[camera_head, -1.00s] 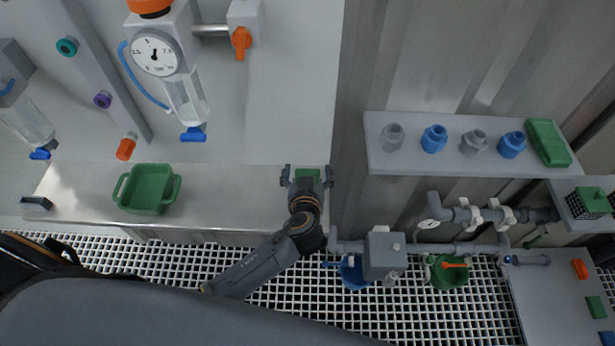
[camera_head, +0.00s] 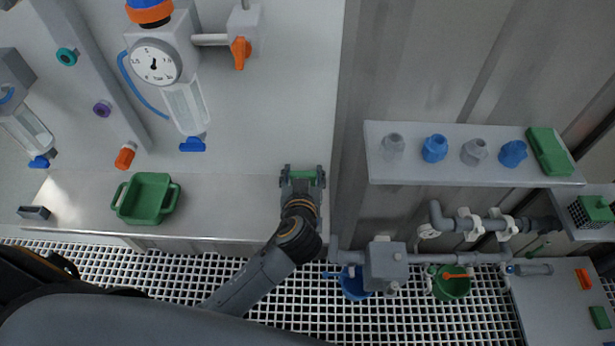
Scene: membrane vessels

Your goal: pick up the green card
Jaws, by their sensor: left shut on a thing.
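The green card (camera_head: 302,174) shows as a thin green strip between the fingers of my left gripper (camera_head: 302,176), near the right end of the steel counter. My left gripper is shut on it, and the fingers and palm hide most of it. I cannot tell whether the card is still touching the counter. My right gripper is not in view.
A green tray (camera_head: 147,198) with handles stands on the counter (camera_head: 230,205) to the left. A vessel with a gauge (camera_head: 154,63) hangs behind. A shelf (camera_head: 470,175) at right holds grey and blue fittings and a green box (camera_head: 549,151). Pipes run below it.

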